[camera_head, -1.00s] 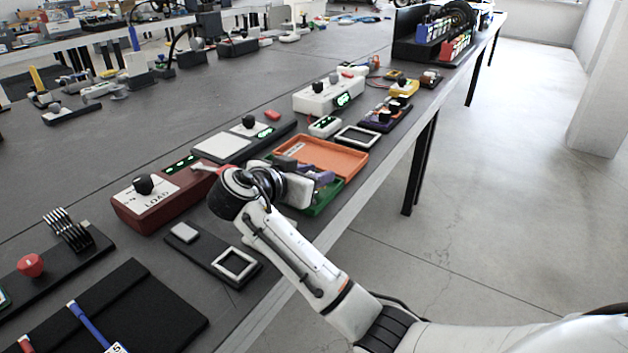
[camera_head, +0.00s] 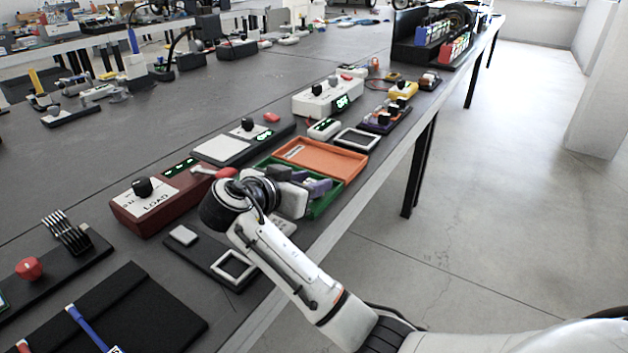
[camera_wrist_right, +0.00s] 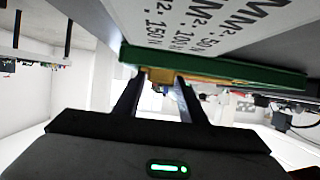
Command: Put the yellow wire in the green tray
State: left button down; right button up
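The green tray (camera_head: 322,206) lies near the table's right edge, partly covered by my right gripper (camera_head: 318,187). Its green rim (camera_wrist_right: 225,70) crosses the right wrist view, just beyond the fingertips. My right gripper's two fingers (camera_wrist_right: 160,80) stand apart, at the tray. A yellow-orange strip (camera_wrist_right: 205,80) shows behind the fingertips under the green rim; I cannot tell whether it is the yellow wire or the orange tray. No yellow wire is clear in the head view. My left gripper is not in view.
An orange tray (camera_head: 335,158) adjoins the green one. A red LOAD box (camera_head: 165,200), a scale-like black device (camera_head: 232,148) and a black plate with a white frame (camera_head: 215,257) lie close by. The floor to the right is clear.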

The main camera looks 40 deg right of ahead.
jog(key=s+a, duration=0.1)
jog(key=a, duration=0.3)
jog(key=s+a, duration=0.2)
jog(key=a, duration=0.2)
jog(key=s+a, duration=0.2)
jog(key=a, duration=0.2)
jog(key=shift+r, duration=0.3)
jog(key=shift+a, duration=0.2)
jog(key=shift+s, duration=0.15)
